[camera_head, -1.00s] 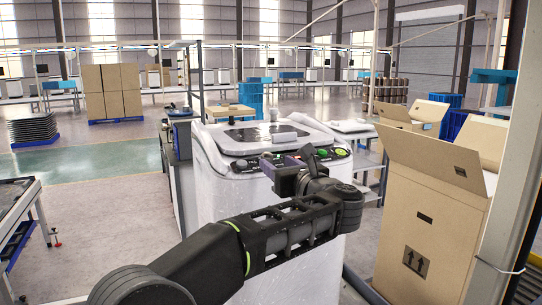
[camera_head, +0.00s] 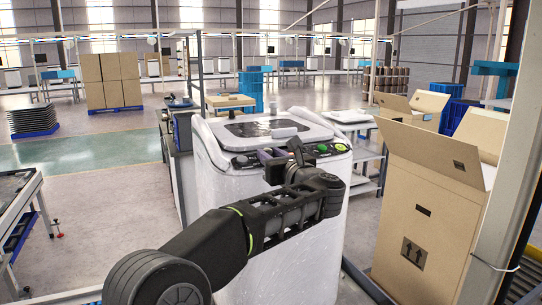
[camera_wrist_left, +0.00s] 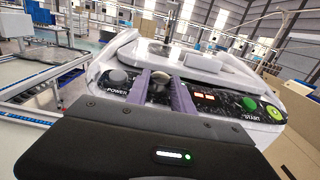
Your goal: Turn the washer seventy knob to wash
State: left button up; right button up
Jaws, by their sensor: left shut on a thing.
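The washer (camera_head: 212,185) is a white top-loading machine with a dark control panel across its front edge. In the left wrist view, a round knob (camera_wrist_left: 160,86) sits between the two purple fingers of my left gripper (camera_wrist_left: 160,82). My left gripper also shows in the head view (camera_head: 270,155), at the panel, and it is shut on the knob. The knob's markings are hidden by the fingers. A grey knob labelled POWER (camera_wrist_left: 118,78) is just left of the fingers. A green START button (camera_wrist_left: 249,103) and red display digits (camera_wrist_left: 204,95) are to the right. My right gripper is not in view.
A large open cardboard box (camera_head: 425,215) stands close to the washer's right. A shelf rack (camera_head: 368,155) is behind it. A dark-topped table (camera_head: 18,200) is at the far left, with free floor (camera_head: 110,220) between it and the washer.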

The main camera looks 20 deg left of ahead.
pick_arm(q)
grip_shut()
